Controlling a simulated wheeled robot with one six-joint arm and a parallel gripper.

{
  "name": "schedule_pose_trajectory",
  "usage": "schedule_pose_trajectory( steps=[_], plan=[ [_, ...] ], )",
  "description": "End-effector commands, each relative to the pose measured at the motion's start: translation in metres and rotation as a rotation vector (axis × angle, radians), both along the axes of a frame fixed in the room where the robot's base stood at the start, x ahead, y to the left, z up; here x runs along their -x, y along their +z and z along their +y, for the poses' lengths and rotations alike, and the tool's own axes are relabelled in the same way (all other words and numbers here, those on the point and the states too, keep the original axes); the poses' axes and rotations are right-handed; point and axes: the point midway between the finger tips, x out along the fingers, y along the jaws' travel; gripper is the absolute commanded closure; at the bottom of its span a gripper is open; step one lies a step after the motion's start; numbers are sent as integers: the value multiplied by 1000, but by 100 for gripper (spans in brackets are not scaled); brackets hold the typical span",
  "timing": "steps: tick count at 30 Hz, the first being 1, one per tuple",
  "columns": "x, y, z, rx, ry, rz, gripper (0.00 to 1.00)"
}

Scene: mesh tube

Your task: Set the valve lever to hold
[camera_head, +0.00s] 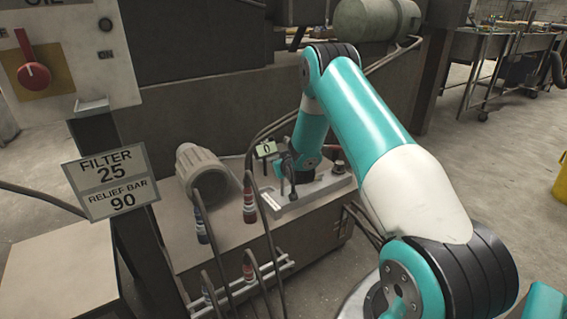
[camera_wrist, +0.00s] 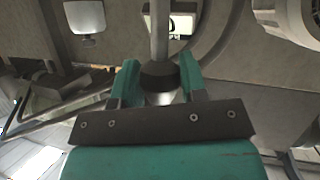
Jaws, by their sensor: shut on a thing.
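My gripper (camera_wrist: 159,70) has its two teal fingers on either side of a grey rod with a dark collar, which I take to be the valve lever (camera_wrist: 158,35). It is shut on that lever. In the head view my gripper (camera_head: 290,166) reaches down to the grey valve block (camera_head: 318,187) on the bench, and my arm partly hides the lever there. A small pale display (camera_head: 265,149) reading 0 stands just left of my gripper. The markings of the lever positions are too small to read.
A beige ribbed motor (camera_head: 205,172) lies left of the valve block. Dark hoses (camera_head: 262,222) and red-and-blue fittings (camera_head: 249,197) stand in front. A sign (camera_head: 110,181) reads FILTER 25, RELIEF BAR 90. A red switch (camera_head: 33,75) is on the left panel.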

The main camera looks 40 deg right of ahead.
Motion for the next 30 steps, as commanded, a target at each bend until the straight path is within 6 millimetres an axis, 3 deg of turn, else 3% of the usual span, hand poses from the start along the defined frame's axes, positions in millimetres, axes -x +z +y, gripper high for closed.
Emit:
schedule_pose_trajectory(
  steps=[6, 7, 9, 10, 20, 25, 30],
  plan=[
    [-1, 1, 0, 1, 0, -5, 100],
    [-1, 1, 0, 1, 0, -5, 54],
    [-1, 1, 0, 1, 0, -5, 38],
    [-1, 1, 0, 1, 0, -5, 36],
    [3, 3, 1, 0, 0, -2, 36],
    [24, 14, 11, -1, -1, -2, 36],
    [61, 30, 27, -2, -1, -1, 36]
  ],
)
